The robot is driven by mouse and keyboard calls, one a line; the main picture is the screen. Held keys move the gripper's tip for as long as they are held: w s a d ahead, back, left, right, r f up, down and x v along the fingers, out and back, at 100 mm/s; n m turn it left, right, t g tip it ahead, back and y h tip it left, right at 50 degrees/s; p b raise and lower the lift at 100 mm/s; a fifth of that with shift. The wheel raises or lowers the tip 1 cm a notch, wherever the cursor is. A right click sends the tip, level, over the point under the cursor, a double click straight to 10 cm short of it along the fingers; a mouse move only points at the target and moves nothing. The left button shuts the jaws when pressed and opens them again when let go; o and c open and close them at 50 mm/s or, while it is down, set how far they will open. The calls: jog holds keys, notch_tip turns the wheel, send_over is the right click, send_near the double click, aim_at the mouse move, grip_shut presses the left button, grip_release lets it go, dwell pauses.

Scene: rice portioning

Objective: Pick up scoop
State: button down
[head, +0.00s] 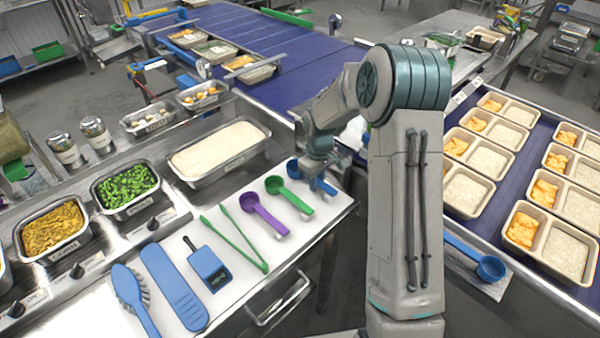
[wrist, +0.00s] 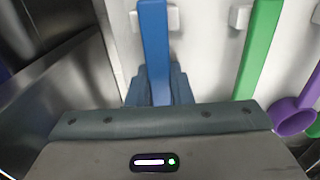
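The blue scoop has its round bowl (head: 293,168) at the back right of the white board, and my gripper (head: 318,180) is at its handle. In the wrist view the blue handle (wrist: 154,45) runs between the two fingers (wrist: 160,88). The fingers press close on both sides with no gap that I can see. The handle still lies along the white board, by a small white rest. A green scoop (head: 290,196) and a purple scoop (head: 264,214) lie to the left. The green handle also shows in the wrist view (wrist: 258,50).
Green tongs (head: 240,240), a blue device (head: 209,268), a blue paddle (head: 172,287) and a brush (head: 133,297) share the white board (head: 300,235). A rice pan (head: 190,180) stands behind. Food trays (head: 555,243) and another blue scoop (head: 490,268) are at right.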

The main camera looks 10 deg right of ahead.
jog(key=shift+r, duration=0.15)
jog(key=shift+r, duration=0.25)
jog(key=r, duration=0.2)
jog(key=r+b, duration=0.1)
jog(key=shift+s+r, duration=0.35)
jog(key=s+r+p, duration=0.3)
jog(key=s+r, duration=0.8)
jog(key=r, duration=0.1)
jog(key=shift+a+r, duration=0.15)
jog(key=shift+r, duration=0.1)
